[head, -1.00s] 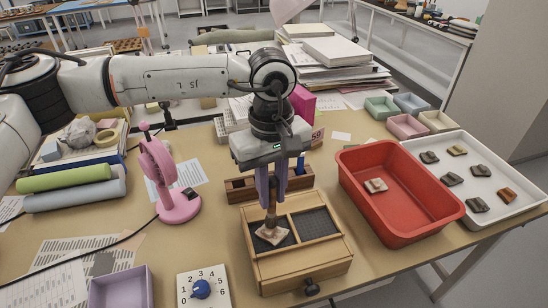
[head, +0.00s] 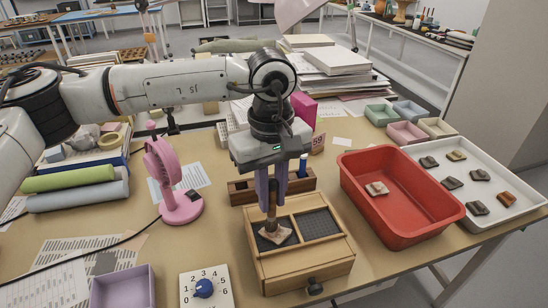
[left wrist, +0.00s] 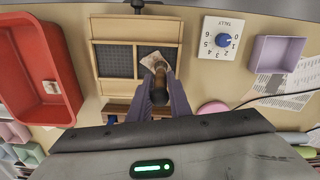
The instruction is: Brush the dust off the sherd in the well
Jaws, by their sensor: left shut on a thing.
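A wooden box (head: 303,266) has two wells side by side with dark mesh floors. A pale tan sherd (head: 286,237) lies in the left well; it also shows in the left wrist view (left wrist: 149,61). My left gripper (head: 272,190) is above that well, pointing down. It is shut on a brown-handled brush (head: 271,213), which is upright with its tip at the sherd. The brush hides part of the sherd, and I cannot tell how much dust is on it. The right well (head: 320,224) is empty. My right gripper is not in view.
A red tub (head: 425,229) holding one sherd stands to the right, with a white tray (head: 515,186) of several sherds beyond. A wooden rack (head: 240,192) stands just behind the box. A pink fan (head: 181,209), a dial marked with numbers (head: 219,271) and a lilac tray (head: 147,283) are left.

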